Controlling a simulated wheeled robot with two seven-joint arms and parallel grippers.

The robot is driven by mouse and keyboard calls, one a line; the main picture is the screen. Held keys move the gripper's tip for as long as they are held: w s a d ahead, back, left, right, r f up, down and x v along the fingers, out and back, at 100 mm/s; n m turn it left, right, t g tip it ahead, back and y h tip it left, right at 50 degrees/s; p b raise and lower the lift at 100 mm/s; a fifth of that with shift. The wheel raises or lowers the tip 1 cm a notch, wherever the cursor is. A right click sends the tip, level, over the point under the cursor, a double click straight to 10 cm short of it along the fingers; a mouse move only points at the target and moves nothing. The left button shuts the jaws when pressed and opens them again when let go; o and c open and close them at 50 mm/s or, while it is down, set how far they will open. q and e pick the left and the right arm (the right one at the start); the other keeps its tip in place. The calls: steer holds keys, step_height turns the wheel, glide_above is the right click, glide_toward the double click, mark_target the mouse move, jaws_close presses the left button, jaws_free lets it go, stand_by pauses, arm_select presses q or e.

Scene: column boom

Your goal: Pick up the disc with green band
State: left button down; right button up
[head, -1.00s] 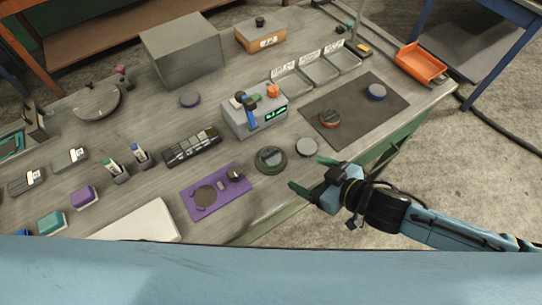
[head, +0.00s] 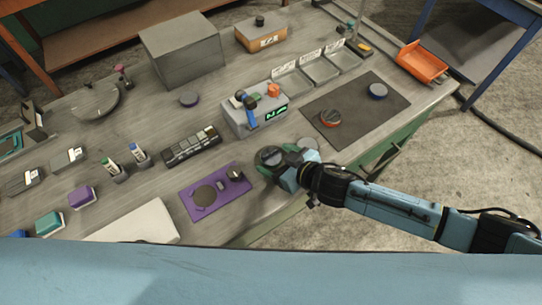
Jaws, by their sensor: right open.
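The disc with the green band (head: 267,155) is dark, has a raised grip bar on top, and sits near the front edge of the bench in the head view. My right gripper (head: 273,158) is open, with its green-tipped fingers at the disc, apparently one on each side. The gripper covers the disc's right and front parts, so I cannot tell whether the fingers touch it. My left gripper is not in view.
A purple plate (head: 205,205) lies to the left. A grey box with a display (head: 243,125) stands behind. A dark mat (head: 350,122) holds orange-banded (head: 330,118) and blue-banded (head: 378,90) discs.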

mark_target(278, 161)
steer(key=c, duration=1.4)
step_height(278, 161, up, 10)
steer(key=p, duration=0.2)
steer(key=shift+c, duration=0.2)
steer(key=d+r+m+t+h+b, duration=0.2)
steer(key=d+r+m+h+b, duration=0.1)
steer(key=d, duration=0.7)
steer(key=d+r+m+t+h+b, duration=0.2)
steer(key=d+r+m+h+b, duration=0.2)
steer(key=d, duration=0.6)
steer(key=shift+w+r+m+h, duration=0.15)
steer(key=shift+m+h, duration=0.85)
steer(key=shift+m, duration=0.2)
